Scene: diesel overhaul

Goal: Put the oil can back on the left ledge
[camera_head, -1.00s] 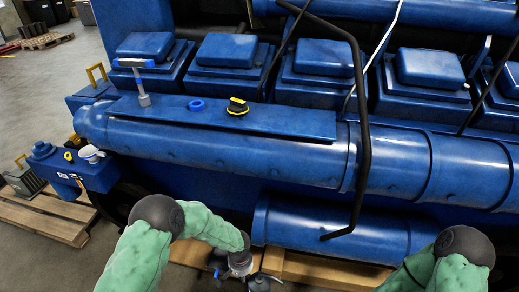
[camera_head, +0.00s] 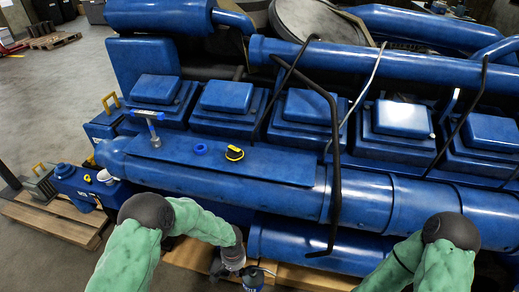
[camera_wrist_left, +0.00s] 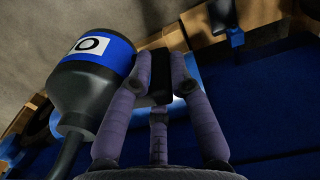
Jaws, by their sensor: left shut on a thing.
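My left gripper (camera_head: 232,262) is low in front of the engine. In the left wrist view its fingers (camera_wrist_left: 162,72) are closed around a dark part, apparently the oil can's handle. The oil can (camera_wrist_left: 92,78), dark with a blue band and a white label, is beside the fingers. In the head view the can (camera_head: 253,281) shows only partly at the bottom edge, its thin spout pointing right. A blue ledge (camera_head: 72,182) juts out at the engine's left end, with a white cup-like part (camera_head: 104,176) on it. My right gripper is out of view.
A flat blue plate (camera_head: 270,168) on the long pipe carries a T-handled tool (camera_head: 152,128), a blue ring (camera_head: 201,149) and a yellow-black cap (camera_head: 234,153). A bent black pipe (camera_head: 334,160) stands in front of the engine. Wooden pallets (camera_head: 60,222) lie on the floor.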

